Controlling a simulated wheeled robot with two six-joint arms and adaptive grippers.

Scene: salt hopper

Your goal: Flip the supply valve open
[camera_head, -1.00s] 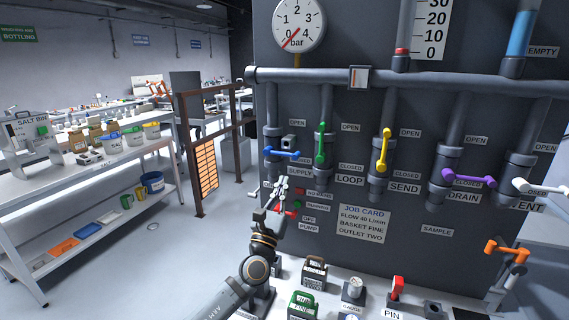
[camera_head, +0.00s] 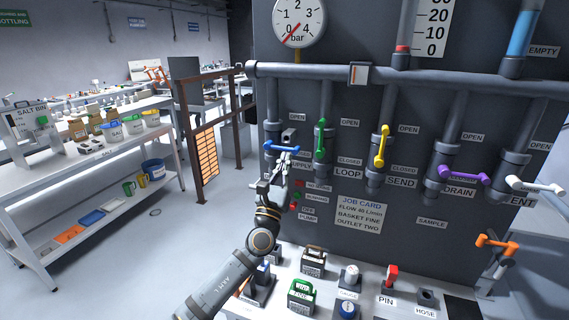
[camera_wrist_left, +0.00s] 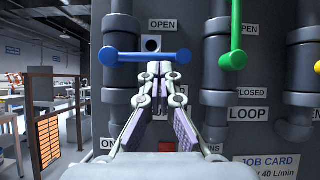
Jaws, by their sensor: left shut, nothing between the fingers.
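The supply valve has a blue handle (camera_head: 282,148), which lies crosswise on the first pipe from the left, below an OPEN label. In the left wrist view the blue handle (camera_wrist_left: 145,57) is level, with a round knob at each end. My left gripper (camera_head: 284,158) is shut and empty, pointing up just below the handle's right half. In the left wrist view its fingertips (camera_wrist_left: 160,68) are together right under the bar; I cannot tell if they touch it. The SUPPLY label (camera_head: 300,166) is partly covered by the gripper. My right gripper is not in view.
The green loop handle (camera_head: 320,140) and yellow send handle (camera_head: 382,146) stand upright to the right. The purple drain handle (camera_head: 464,177) and a white handle (camera_head: 535,184) lie crosswise. Small red and green buttons (camera_head: 297,196) are beside my gripper. Parts stand on the bench (camera_head: 400,272) below.

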